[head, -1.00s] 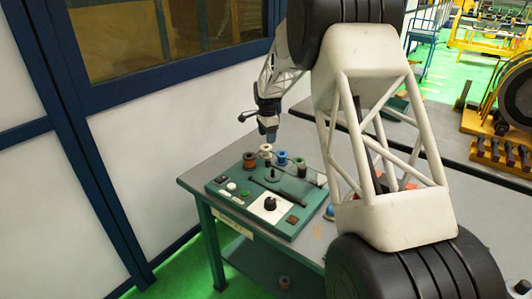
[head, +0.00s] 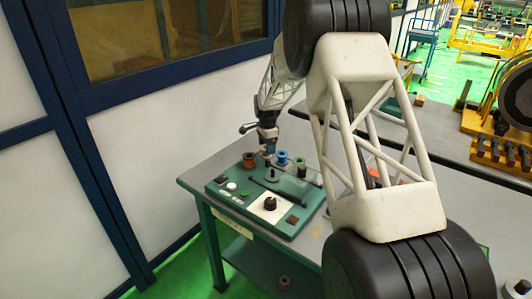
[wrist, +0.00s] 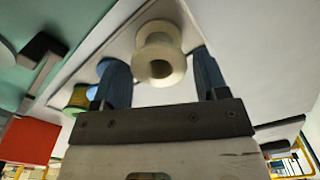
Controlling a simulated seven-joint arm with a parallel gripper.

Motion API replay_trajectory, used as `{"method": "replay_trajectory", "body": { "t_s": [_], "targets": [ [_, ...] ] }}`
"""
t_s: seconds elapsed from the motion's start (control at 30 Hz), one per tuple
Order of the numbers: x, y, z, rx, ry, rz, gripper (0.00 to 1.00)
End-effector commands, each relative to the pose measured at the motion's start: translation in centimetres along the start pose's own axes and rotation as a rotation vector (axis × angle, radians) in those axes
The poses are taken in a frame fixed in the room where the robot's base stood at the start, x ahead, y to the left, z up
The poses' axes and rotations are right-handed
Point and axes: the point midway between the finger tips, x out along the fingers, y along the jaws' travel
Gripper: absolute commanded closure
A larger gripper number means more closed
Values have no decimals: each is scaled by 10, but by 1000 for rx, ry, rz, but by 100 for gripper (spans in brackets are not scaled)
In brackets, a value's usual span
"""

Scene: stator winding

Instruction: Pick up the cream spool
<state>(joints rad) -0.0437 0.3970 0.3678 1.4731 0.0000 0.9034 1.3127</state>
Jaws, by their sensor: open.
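The cream spool (wrist: 160,50) shows in the wrist view, between the two dark blue fingers of my gripper (wrist: 161,80). The fingers are open, one on each side of it, with a visible gap in the picture on both sides. I cannot tell from these views how deep the fingers reach along the spool.
A red-brown spool (head: 249,160) stands left of my gripper in the head view. A blue spool (head: 282,158) and another spool (head: 301,167) stand to its right. The wrist view also shows a blue spool (wrist: 103,66) and a green-yellow one (wrist: 75,99) close to one finger.

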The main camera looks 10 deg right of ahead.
Motion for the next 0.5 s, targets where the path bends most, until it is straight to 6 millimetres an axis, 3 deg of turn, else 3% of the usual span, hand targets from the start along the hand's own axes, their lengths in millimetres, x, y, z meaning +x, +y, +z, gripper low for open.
{"method": "replay_trajectory", "body": {
  "t_s": [0.2,0.5],
  "targets": [
    [20,0,0,0,0,1,33],
    [22,0,0,0,0,0,33]
  ]
}}
